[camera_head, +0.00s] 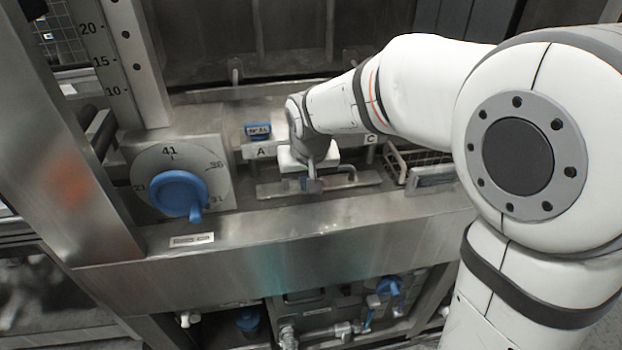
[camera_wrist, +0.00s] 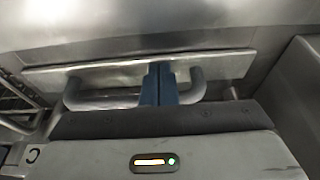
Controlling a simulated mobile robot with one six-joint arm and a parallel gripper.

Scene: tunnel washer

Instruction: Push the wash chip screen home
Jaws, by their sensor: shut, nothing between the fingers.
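My gripper (camera_head: 314,186) is shut and empty, pointing down at a flat metal plate with a bar handle (camera_head: 345,180) in the middle of the washer's trough. In the wrist view, the blue fingers (camera_wrist: 160,78) are together at the middle of the handle (camera_wrist: 88,98), in front of the plate (camera_wrist: 222,66). I cannot tell whether they touch it. To the right, a wire-mesh screen with a metal front (camera_head: 432,177) shows its mesh behind that front. Part of its mesh (camera_wrist: 14,100) shows at the wrist view's left edge. No readable label tells which one is the wash chip screen.
A dial with a blue knob (camera_head: 180,194) stands left of the trough. A blue-topped part (camera_head: 258,130) sits behind, near label A; label C (camera_head: 371,139) is to the right. The steel front ledge (camera_head: 270,236) runs below, with pipes and blue valves under it.

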